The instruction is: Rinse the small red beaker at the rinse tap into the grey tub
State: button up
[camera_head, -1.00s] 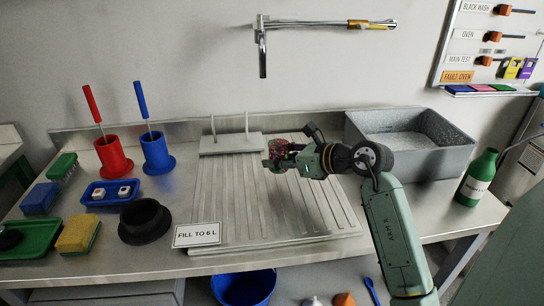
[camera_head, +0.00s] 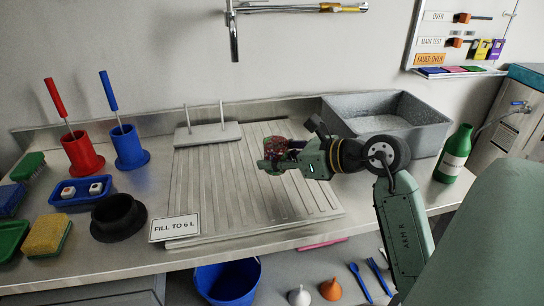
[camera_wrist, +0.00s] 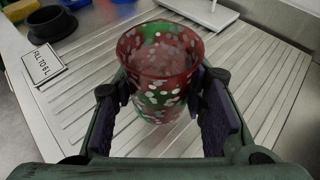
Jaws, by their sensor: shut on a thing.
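The small red beaker, speckled with white and green, is between the jaws in the wrist view (camera_wrist: 160,75). It looks upright and its open rim faces the camera. My gripper (camera_wrist: 168,105) is shut on it. In the head view my gripper (camera_head: 288,158) holds the beaker (camera_head: 273,149) over the ribbed drainboard. The rinse tap (camera_head: 234,40) is on the wall, above and left of the gripper. The grey tub (camera_head: 433,133) stands at the back right of the counter, behind my arm, which covers part of its front.
The drainboard (camera_head: 215,185) is clear except for a rack with two pegs (camera_head: 207,133) at its back. A FILL TO 6 L sign (camera_head: 175,227) stands at its front left. A green bottle (camera_head: 455,154) stands right of the tub. A black ring-shaped stand (camera_head: 118,220) is at left.

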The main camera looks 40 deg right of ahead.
aim_at(267, 144)
jog(key=shift+s+r, duration=0.2)
jog(key=shift+r, duration=1.8)
jog(key=shift+f+b, duration=0.25)
jog(key=shift+b, duration=0.4)
